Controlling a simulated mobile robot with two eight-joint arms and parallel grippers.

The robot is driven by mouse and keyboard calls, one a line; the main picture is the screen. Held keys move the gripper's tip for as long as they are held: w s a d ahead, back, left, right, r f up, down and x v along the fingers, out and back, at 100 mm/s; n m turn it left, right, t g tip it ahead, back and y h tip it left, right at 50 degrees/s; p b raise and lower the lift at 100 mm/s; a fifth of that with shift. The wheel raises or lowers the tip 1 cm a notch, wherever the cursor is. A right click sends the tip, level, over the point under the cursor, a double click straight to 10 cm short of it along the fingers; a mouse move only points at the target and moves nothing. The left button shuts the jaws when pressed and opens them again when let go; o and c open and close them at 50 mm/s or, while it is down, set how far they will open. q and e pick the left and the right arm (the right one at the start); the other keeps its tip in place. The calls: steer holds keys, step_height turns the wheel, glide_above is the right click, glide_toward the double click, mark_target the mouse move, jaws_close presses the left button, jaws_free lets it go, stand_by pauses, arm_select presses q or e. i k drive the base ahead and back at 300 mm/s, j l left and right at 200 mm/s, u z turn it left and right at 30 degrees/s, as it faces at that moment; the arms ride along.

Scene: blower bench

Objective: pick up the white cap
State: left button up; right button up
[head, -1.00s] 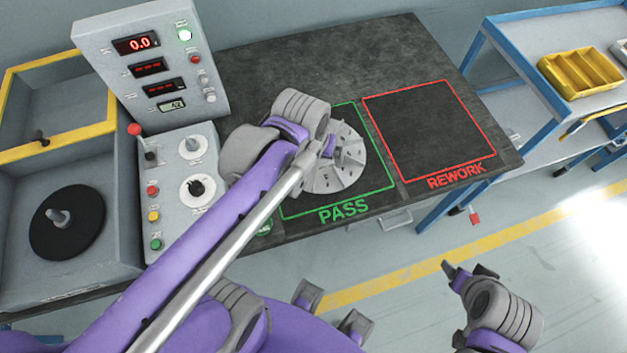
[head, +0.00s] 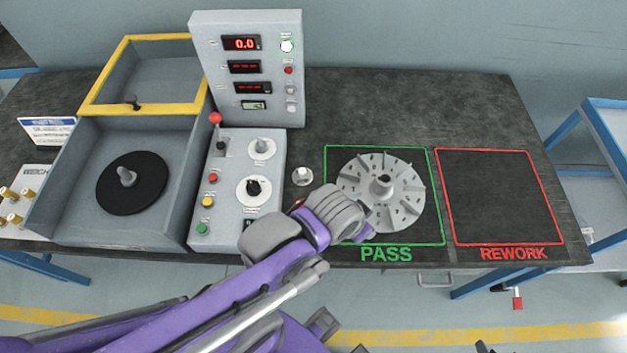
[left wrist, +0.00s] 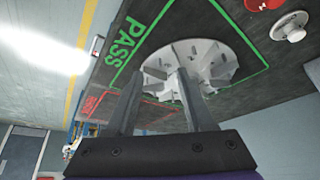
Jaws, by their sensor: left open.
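The white cap (head: 302,176) is a small round piece with a knob, standing on the dark bench between the control box and the green PASS square. It also shows at the upper right of the left wrist view (left wrist: 290,27). My left gripper (left wrist: 158,80) is open and empty, its fingers pointing toward the grey impeller (head: 382,188) in the PASS square. In the head view my left wrist covers most of that gripper, just right of and nearer than the cap. Only a dark tip of my right gripper (head: 482,347) shows at the bottom edge.
The control box (head: 232,215) stands left of the cap. The red REWORK square (head: 500,200) is empty. A grey bin (head: 85,185) holds a black disc.

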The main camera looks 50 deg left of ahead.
mark_target(302, 175)
steer(key=u, duration=1.9)
steer(key=l+u, duration=0.15)
steer(key=k+l+u, duration=0.2)
steer(key=i+l, duration=0.05)
steer(key=l, duration=0.05)
